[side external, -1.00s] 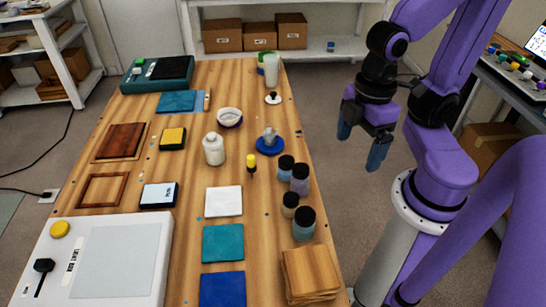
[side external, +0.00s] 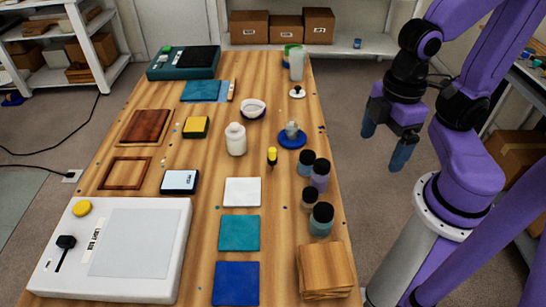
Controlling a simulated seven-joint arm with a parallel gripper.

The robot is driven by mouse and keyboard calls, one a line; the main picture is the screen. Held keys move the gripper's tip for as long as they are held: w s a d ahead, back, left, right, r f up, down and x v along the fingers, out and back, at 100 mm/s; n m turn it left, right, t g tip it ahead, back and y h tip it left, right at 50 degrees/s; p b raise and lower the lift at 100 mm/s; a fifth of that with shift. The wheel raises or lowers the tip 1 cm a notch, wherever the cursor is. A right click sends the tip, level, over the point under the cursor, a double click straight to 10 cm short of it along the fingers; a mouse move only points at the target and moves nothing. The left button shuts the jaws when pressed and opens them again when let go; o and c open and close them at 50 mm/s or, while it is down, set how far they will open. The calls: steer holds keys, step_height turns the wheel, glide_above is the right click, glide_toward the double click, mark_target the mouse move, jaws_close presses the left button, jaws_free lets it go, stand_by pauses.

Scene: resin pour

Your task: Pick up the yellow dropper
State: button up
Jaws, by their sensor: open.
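The yellow dropper (side external: 272,155) is small, with a yellow top and a dark lower end. It is on the wooden table right of the middle, between the white bottle (side external: 236,139) and a blue round dish (side external: 292,138) with a grey item on it. My gripper (side external: 385,146) is open and empty, with blue fingertips pointing down. It hangs off the right side of the table, well apart from the dropper.
Several dark-capped jars (side external: 319,176) stand near the right table edge, close to the dropper. A white bowl (side external: 253,109) is behind it. Coloured square tiles (side external: 239,233) and a wood stack (side external: 324,270) lie in front. A large white device (side external: 112,250) fills the front left.

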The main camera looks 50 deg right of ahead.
steer(key=c, duration=0.7)
steer(key=shift+c, duration=0.2)
steer(key=w+a+f+n+h, duration=0.3)
steer(key=w+a+h, duration=0.25)
steer(key=w, duration=0.35)
steer(key=n+t+h, duration=0.6)
steer(key=n+h, duration=0.1)
steer(key=h, duration=0.4)
glide_toward(271, 153)
steer(key=s+a, duration=0.2)
steer(key=a, duration=0.1)
steer(key=shift+s+a+r, duration=0.1)
steer(key=shift+s, duration=0.15)
steer(key=shift+a+f+t, duration=0.35)
steer(key=shift+f+t, duration=0.1)
steer(key=shift+t, duration=0.15)
steer(key=x, duration=1.7)
steer(key=shift+d+r, duration=0.2)
